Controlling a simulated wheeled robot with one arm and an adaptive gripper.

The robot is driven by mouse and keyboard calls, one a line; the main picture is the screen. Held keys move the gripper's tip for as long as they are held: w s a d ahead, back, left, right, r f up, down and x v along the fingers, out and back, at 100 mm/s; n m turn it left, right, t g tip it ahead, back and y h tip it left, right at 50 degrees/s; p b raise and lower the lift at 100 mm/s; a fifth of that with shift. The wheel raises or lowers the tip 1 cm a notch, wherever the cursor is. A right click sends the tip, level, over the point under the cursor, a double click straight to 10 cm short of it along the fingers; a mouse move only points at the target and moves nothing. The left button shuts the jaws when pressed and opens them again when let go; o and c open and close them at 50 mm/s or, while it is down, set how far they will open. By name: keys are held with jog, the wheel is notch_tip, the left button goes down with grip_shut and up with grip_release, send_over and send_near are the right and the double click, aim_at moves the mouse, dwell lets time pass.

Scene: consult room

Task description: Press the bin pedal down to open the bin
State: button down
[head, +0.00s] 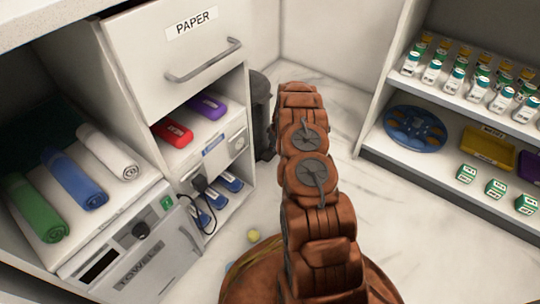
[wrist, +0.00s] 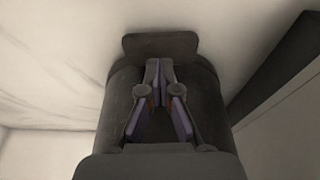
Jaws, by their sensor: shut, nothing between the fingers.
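The dark grey bin (head: 261,103) stands on the floor beside the white cabinet. In the head view its right side is covered by my brown arm. My gripper is hidden behind the arm in the head view. In the wrist view my gripper (wrist: 158,70) is shut and empty, with its purple-grey finger pads close together at the tips. A dark rounded shape with a flat ledge at its top surrounds the fingers there. I cannot tell for sure whether this is the bin, nor can I make out the pedal or any contact with it.
The white cabinet with a PAPER drawer (head: 180,54) stands left of the bin. Low white shelves (head: 463,101) with bottles and boxes stand at the right. A small yellow ball (head: 253,236) lies on the marble floor near my base. Floor between arm and shelves is clear.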

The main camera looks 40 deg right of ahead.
aim_at(272, 155)
jog(key=shift+b+x, duration=0.3)
jog(key=shift+x, duration=1.1)
jog(key=shift+f, duration=0.15)
jog(key=shift+s+a+f+b, duration=0.15)
jog(key=shift+f+b, duration=0.35)
jog(key=shift+f, duration=1.45)
jog(key=shift+r, duration=0.15)
jog(key=shift+s+d+r+p, duration=0.2)
jog(key=shift+s+d+r, duration=0.15)
jog(key=shift+s, duration=0.35)
jog(key=shift+s+d+r+p, duration=0.15)
jog(key=shift+s+d+r, duration=0.15)
jog(key=shift+s, duration=0.35)
jog(key=shift+r, duration=0.1)
jog(key=a+v, duration=0.1)
jog(key=v, duration=1)
jog(key=shift+s+d+r, duration=0.2)
jog(key=shift+d+r, duration=0.15)
jog(key=shift+d, duration=0.15)
